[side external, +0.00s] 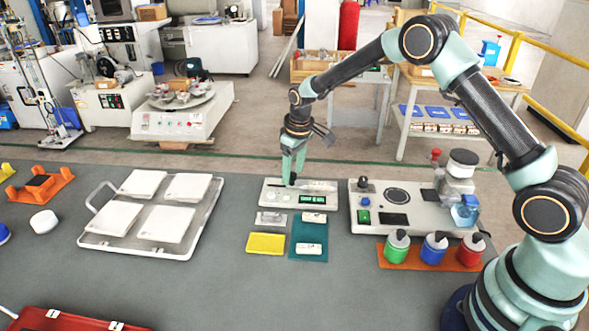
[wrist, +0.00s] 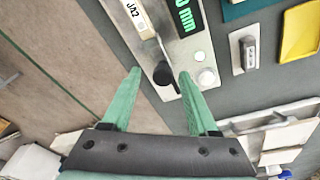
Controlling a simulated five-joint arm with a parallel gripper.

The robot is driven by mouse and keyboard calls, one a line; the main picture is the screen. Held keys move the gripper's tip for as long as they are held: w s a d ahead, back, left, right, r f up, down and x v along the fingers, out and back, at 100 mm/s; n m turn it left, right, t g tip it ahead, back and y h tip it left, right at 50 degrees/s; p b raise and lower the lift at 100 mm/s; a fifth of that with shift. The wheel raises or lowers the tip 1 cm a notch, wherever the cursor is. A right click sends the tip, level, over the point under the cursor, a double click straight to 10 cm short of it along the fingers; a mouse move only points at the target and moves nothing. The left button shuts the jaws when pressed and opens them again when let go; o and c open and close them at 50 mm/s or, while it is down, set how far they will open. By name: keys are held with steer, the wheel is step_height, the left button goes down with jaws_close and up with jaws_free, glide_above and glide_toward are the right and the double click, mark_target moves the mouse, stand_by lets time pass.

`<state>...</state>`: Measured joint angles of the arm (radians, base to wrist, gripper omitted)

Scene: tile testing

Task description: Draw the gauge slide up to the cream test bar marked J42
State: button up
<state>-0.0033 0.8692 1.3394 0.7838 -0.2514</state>
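The gauge (side external: 275,201) is a pale plate with a lit green display (side external: 312,199), lying on the grey table. In the wrist view its display (wrist: 184,16) reads partly "0 mm". The cream test bar (wrist: 136,18), marked J42, lies along the gauge; it also shows in the side view (side external: 318,186). The slide's round black knob (wrist: 164,74) sits just off the bar's end, with a thin metal piece between. In the side view my gripper (side external: 289,180) hides the knob.
A teal mat (side external: 308,233) with two cream bars lies in front of the gauge, beside a yellow tray (side external: 265,243) and a small grey block (side external: 270,219). A tester (side external: 415,214) stands close right. A rack of white tiles (side external: 100,239) is left.

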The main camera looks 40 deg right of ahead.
mark_target(293, 175)
steer(key=shift+a, duration=0.1)
steer(key=shift+r, duration=2.95)
steer(key=shift+s+r, duration=0.1)
steer(key=shift+r, duration=0.05)
steer(key=s+r+m+t, duration=0.2)
steer(key=s+r, duration=1)
steer(key=r, duration=0.2)
steer(key=s+m+t, duration=0.1)
steer(key=s, duration=1.2)
steer(key=shift+s+d+r+t, duration=0.2)
steer(key=shift+r+t, duration=0.15)
steer(key=shift+t, duration=0.05)
